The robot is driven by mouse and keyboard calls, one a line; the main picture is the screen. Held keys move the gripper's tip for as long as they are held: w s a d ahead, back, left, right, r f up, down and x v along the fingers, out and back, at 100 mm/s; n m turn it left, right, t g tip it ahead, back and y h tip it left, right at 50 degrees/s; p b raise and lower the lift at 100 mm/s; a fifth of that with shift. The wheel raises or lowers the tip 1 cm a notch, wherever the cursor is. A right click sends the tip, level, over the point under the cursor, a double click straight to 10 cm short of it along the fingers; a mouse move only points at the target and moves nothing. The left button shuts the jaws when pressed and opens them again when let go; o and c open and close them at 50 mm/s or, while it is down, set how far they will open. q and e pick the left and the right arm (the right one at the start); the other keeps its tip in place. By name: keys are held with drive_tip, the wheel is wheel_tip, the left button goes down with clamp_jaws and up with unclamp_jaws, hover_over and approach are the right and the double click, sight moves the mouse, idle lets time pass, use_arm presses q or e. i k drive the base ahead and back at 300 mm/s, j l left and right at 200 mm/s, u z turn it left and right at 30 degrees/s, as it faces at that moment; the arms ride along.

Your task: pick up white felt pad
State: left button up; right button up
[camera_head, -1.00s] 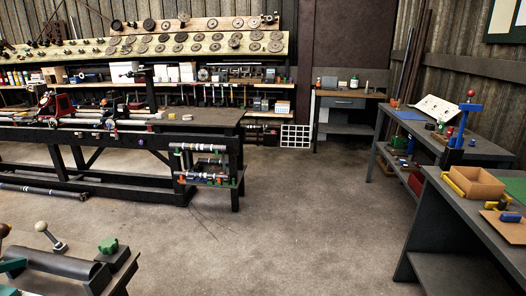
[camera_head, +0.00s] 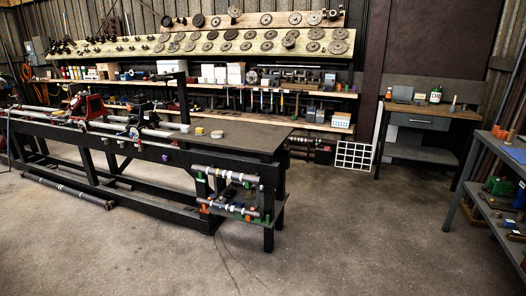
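I cannot make out a white felt pad for certain in this view. Two small round items sit on the dark top of the lathe bench (camera_head: 245,137): a yellowish one (camera_head: 199,131) and a paler one (camera_head: 217,134). They are too small to identify. Neither of my grippers is in view.
A wooden-topped desk (camera_head: 430,108) with bottles stands at the back right. Metal shelving (camera_head: 480,185) is at the right edge. A white grid rack (camera_head: 354,157) leans by the wall. A long bar (camera_head: 68,190) lies low at the left. The floor (camera_head: 340,235) in front is clear.

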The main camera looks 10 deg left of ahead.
sight(185, 129)
drive_tip(key=i+j+u, duration=0.1)
drive_tip(key=i+u, duration=0.4)
drive_tip(key=i, duration=0.6)
drive_tip(key=i+j, duration=0.2)
drive_tip(key=j, duration=0.2)
drive_tip(key=i+j, duration=0.2)
drive_tip(key=j, duration=0.25)
drive_tip(key=i+j, duration=0.2)
drive_tip(key=j, duration=0.2)
drive_tip(key=i, duration=0.9)
drive_tip(key=j+u, duration=0.05)
